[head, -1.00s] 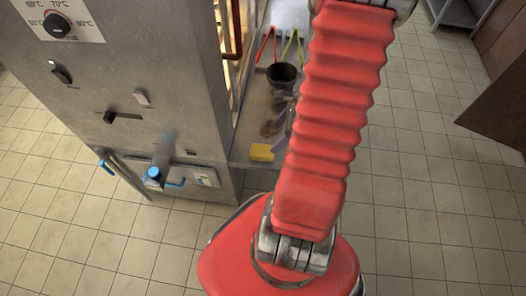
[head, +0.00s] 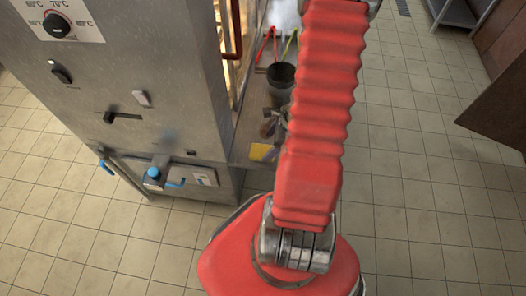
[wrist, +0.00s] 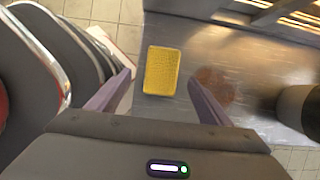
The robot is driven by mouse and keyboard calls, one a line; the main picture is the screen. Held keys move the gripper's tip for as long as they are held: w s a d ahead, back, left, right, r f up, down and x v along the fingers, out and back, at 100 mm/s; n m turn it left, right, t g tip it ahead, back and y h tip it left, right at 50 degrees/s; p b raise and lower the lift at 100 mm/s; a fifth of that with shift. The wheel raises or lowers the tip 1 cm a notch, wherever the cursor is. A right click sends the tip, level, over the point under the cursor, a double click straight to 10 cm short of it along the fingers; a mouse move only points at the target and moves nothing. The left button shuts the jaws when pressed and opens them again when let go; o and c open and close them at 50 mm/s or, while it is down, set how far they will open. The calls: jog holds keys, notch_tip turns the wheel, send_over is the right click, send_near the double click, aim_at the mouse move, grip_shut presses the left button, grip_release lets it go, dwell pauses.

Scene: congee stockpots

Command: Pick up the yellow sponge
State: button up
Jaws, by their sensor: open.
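The yellow sponge (head: 262,152) lies on the metal shelf near its front edge in the head view, partly covered by my gripper. In the wrist view the whole sponge (wrist: 162,70) shows as an upright rectangle, lying flat. My gripper (wrist: 160,78) is open, with one purple-grey finger on each side of the sponge in the picture. Nothing is between the fingertips. The sponge appears beyond the fingertips; the exact gap cannot be told. In the head view my gripper is small and dark beside the sponge.
A dark pot (head: 281,75) stands farther back on the shelf (wrist: 185,35), with red-handled (head: 265,45) and green-handled tongs behind it. A brown patch (wrist: 215,87) lies right of the sponge. The steel cabinet (head: 130,80) rises at the left.

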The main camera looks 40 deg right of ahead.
aim_at(263, 150)
jog(key=shift+d+x, duration=0.2)
jog(key=shift+x, duration=2.4)
jog(key=shift+w+f, duration=0.15)
jog(key=shift+f, duration=0.05)
jog(key=shift+c, duration=0.6)
jog(key=c, duration=1.1)
jog(key=shift+r, duration=0.1)
notch_tip(263, 150, up, 10)
jog(key=shift+r, duration=0.15)
